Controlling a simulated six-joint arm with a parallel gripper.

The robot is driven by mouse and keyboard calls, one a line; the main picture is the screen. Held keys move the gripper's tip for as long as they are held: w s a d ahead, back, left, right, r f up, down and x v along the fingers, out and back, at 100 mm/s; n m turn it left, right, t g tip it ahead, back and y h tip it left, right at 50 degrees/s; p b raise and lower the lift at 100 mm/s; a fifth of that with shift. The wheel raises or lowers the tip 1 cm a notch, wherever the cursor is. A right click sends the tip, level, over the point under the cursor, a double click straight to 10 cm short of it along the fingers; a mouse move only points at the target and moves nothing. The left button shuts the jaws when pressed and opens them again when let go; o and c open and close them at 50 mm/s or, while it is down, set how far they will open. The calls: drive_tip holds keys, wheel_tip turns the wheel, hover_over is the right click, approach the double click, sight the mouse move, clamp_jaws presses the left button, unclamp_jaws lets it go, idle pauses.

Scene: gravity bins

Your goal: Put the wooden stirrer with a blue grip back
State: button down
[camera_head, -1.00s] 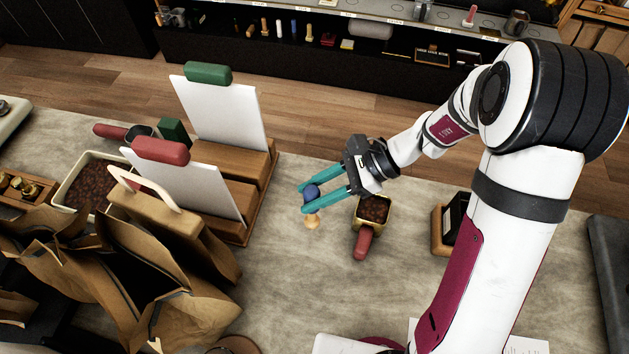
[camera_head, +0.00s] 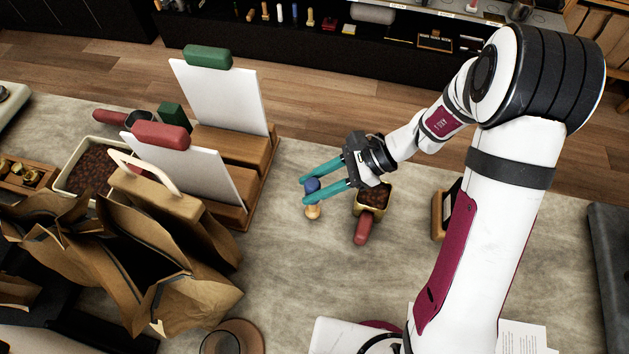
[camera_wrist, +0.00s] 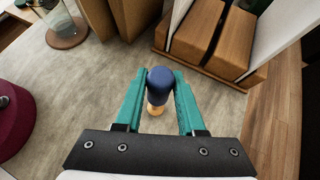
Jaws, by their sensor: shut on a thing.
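The wooden stirrer with a blue grip (camera_head: 313,187) is between the teal fingers of my gripper (camera_head: 327,189). In the wrist view my gripper (camera_wrist: 160,92) is shut on the blue grip (camera_wrist: 160,80). The pale wooden end (camera_wrist: 155,109) points down, below the fingers. In the head view that wooden end (camera_head: 313,212) shows just below the near finger, over the grey counter. I cannot tell whether it touches the counter.
A scoop of beans with a red handle (camera_head: 363,227) lies right of the stirrer. Wooden holders with white cards (camera_head: 228,100) stand left. Paper bags (camera_head: 170,265) and a bean tray (camera_head: 72,188) are farther left. A shelf of small tools (camera_head: 290,20) is at the back.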

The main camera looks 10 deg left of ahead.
drive_tip(key=shift+f, duration=0.25)
drive_tip(key=shift+c, duration=2.2)
unclamp_jaws()
drive_tip(key=v, duration=1.5)
drive_tip(key=shift+w+d+r, duration=0.15)
drive_tip(key=shift+w+d, duration=0.05)
drive_tip(key=shift+d, duration=0.15)
